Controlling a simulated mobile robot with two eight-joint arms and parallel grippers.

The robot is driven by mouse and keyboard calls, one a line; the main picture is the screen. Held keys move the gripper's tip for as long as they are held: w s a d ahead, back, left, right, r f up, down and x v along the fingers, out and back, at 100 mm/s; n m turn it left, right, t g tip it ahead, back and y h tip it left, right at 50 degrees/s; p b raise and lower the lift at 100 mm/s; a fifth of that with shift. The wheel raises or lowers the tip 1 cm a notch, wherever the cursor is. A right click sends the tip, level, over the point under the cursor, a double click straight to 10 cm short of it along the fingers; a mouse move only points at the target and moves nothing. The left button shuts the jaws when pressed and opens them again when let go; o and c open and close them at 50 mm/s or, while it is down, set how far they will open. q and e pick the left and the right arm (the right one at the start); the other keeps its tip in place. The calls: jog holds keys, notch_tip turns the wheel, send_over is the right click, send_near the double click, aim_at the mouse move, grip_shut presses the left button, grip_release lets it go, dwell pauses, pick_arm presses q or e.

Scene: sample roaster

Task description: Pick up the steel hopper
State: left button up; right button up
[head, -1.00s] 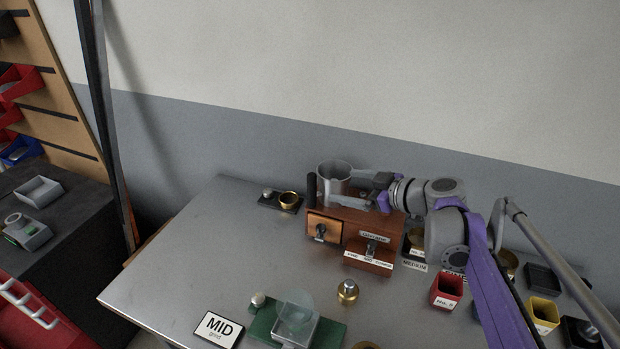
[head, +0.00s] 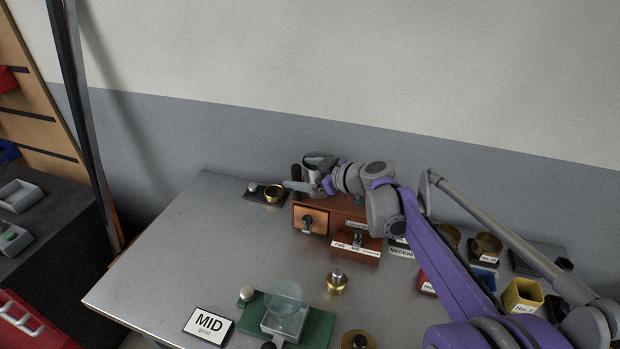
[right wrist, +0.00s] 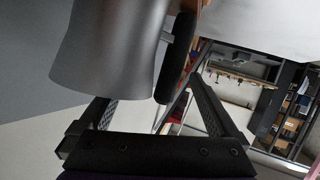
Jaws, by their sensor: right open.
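The steel hopper (head: 318,161) is a grey, flared metal cup on top of the wooden drawer box (head: 341,207). The arm and gripper partly hide it in the head view. My right gripper (head: 302,178) is open at the hopper, with one finger reaching left across its near side. In the right wrist view the hopper (right wrist: 108,45) is large and close at upper left, overlapping the left finger. A black upright handle (right wrist: 178,58) stands beside it, between the open fingers. I cannot tell whether a finger touches the hopper. My left gripper is not in view.
A brass ring (head: 274,193) sits on a dark base left of the box. A brass weight (head: 337,281), a green scale (head: 318,329) and a MID sign (head: 209,325) stand nearer. Red and yellow cups (head: 523,295) are at right. The table's left part is clear.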

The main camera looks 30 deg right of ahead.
jog(key=c, duration=1.5)
jog(key=shift+r, duration=0.15)
jog(key=shift+c, duration=0.2)
